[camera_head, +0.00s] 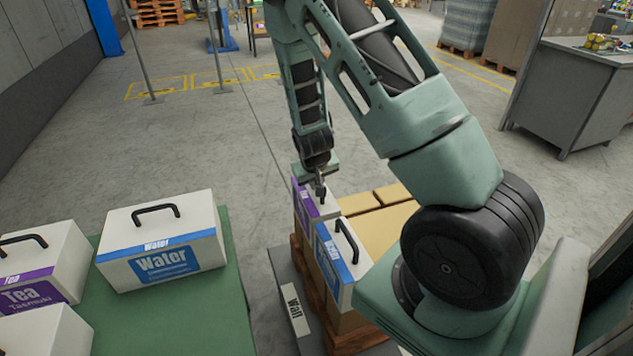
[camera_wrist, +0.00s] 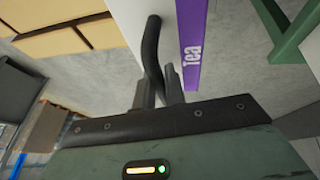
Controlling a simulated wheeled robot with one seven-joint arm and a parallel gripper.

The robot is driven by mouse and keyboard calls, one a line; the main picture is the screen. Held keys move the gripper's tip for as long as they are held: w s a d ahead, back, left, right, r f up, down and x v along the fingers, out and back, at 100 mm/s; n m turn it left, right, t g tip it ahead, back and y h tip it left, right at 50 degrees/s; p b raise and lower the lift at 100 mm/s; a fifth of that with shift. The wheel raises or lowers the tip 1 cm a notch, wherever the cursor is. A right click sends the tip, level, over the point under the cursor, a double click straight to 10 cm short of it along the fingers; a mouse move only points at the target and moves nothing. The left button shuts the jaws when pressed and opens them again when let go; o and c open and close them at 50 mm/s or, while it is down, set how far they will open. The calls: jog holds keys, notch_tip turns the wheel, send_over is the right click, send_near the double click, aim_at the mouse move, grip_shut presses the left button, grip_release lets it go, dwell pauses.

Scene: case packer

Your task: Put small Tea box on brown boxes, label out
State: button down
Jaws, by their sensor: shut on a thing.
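The small white Tea box (camera_head: 329,206) with a purple label is at the far-left corner of the brown boxes (camera_head: 385,226) in the head view. My gripper (camera_head: 320,196) is above it, shut on its black handle. In the wrist view the white box top and purple strip reading "Tea" (camera_wrist: 192,45) show, with my gripper's fingers (camera_wrist: 158,92) at the handle (camera_wrist: 152,50). The purple label faces left, outward from the stack. I cannot tell whether the box rests on the brown boxes or hangs just above.
A white Water box (camera_head: 345,268) stands on the brown boxes nearer me, its blue label facing left. The brown boxes sit on a wooden pallet (camera_head: 312,290). On the green table (camera_head: 190,318) at left are another Water box (camera_head: 163,240), a Tea box (camera_head: 45,262) and a partly cropped box (camera_head: 45,332).

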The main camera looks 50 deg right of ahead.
jog(key=shift+f+b, duration=0.3)
jog(key=shift+f, duration=0.05)
jog(key=c, duration=1.4)
grip_release()
jog(key=shift+o, duration=0.2)
jog(key=shift+r, duration=0.1)
jog(key=p+v, duration=0.4)
jog(key=v, duration=1.3)
jog(key=shift+a+r, duration=0.1)
